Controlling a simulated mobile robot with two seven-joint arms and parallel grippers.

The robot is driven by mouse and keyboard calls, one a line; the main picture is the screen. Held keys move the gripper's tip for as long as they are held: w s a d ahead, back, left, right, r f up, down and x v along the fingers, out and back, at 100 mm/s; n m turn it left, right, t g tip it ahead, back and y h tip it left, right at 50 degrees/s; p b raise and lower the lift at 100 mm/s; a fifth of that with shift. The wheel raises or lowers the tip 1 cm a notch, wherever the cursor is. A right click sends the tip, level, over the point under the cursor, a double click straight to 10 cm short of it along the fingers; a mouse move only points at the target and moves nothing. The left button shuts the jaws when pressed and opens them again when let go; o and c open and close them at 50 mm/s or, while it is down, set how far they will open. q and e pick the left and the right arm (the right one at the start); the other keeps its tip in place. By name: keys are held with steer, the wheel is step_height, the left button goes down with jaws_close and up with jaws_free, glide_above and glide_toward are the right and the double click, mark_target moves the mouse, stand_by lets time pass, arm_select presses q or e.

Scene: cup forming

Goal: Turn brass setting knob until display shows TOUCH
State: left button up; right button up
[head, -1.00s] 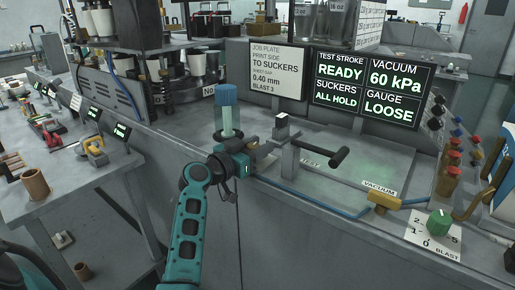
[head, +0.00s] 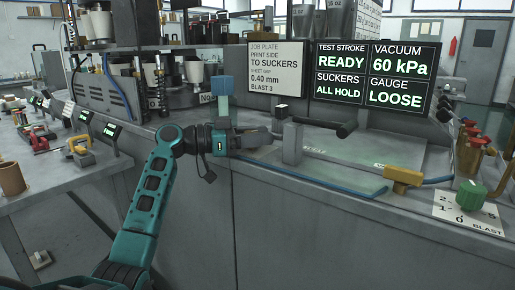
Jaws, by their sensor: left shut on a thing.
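The display (head: 371,75) at the back reads TEST STROKE READY, SUCKERS ALL HOLD, VACUUM 60 kPa and GAUGE LOOSE. A grey upright gauge block (head: 292,144) stands on the bench in front of it, with a black-handled bar beside it. My left gripper (head: 266,138) points right at the left side of this block. It is shut on what seems to be the brass setting knob, which its fingers hide almost wholly. The knob's angle cannot be seen. My right gripper is not in view.
A job plate sign (head: 277,68) stands left of the display. A brass-coloured vacuum valve (head: 403,177) and a green blast dial (head: 471,194) sit at the right front edge. A blue hose (head: 310,181) runs along the front edge. A side table (head: 60,191) with tools is at left.

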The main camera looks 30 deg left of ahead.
arm_select(q)
steer(key=shift+m+g+h, duration=0.3)
steer(key=shift+g, duration=0.1)
steer(key=o, duration=1)
steer(key=shift+c, duration=0.2)
steer(key=shift+s+a, duration=0.15)
steer(key=shift+a, duration=0.05)
steer(key=v, duration=1.2)
steer(key=shift+s+a, duration=0.1)
steer(key=shift+s, duration=0.05)
